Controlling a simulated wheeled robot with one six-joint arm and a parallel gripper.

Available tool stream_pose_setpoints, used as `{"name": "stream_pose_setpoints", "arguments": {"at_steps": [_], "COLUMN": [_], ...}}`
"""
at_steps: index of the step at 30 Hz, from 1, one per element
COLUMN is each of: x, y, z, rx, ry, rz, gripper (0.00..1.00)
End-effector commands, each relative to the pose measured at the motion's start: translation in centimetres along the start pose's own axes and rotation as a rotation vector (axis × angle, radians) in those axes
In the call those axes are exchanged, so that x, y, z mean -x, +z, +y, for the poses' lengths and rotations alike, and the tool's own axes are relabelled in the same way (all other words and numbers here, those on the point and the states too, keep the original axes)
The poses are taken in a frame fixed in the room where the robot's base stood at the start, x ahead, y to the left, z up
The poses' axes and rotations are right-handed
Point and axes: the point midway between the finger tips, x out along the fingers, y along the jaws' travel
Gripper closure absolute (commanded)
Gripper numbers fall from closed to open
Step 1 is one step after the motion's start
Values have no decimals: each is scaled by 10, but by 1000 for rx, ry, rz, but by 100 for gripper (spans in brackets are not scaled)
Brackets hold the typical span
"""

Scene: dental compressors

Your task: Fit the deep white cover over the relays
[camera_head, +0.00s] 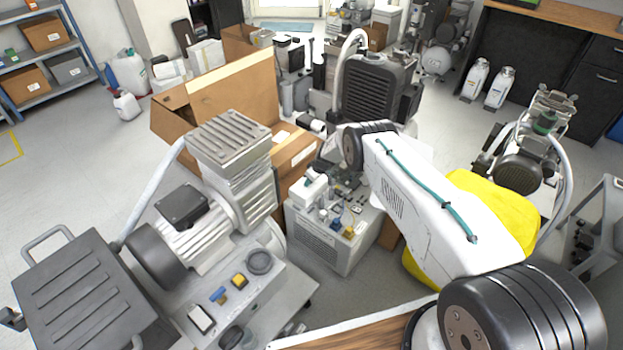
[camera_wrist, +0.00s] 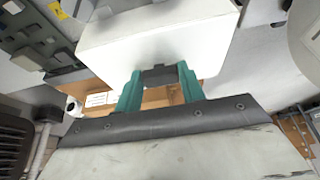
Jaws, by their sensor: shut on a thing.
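The deep white cover (camera_wrist: 155,42) is in my gripper (camera_wrist: 160,78), whose teal fingers are shut on its near edge in the wrist view. The cover is a plain white box shape and fills the upper middle there. At the upper left of the wrist view, apart from the cover in the picture, is a panel of small dark parts (camera_wrist: 38,28). I cannot tell which of them are the relays. In the head view the grey control box (camera_head: 335,240) has small blue, yellow and white parts on top.
A large compressor (camera_head: 215,210) stands left of the control box, with an open cardboard box (camera_head: 230,90) behind it. A dark finned unit (camera_head: 372,90) stands behind my wrist. A yellow object (camera_head: 497,205) lies beyond my arm. Open floor shows at the far left.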

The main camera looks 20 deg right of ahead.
Motion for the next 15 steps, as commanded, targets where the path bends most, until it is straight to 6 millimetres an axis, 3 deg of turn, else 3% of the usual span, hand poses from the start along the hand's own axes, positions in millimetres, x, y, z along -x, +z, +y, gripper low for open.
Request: {"name": "stream_pose_setpoints", "arguments": {"at_steps": [15], "x": [-14], "y": [5], "z": [0], "rx": [-1], "ry": [0], "rz": [1], "gripper": [100]}}
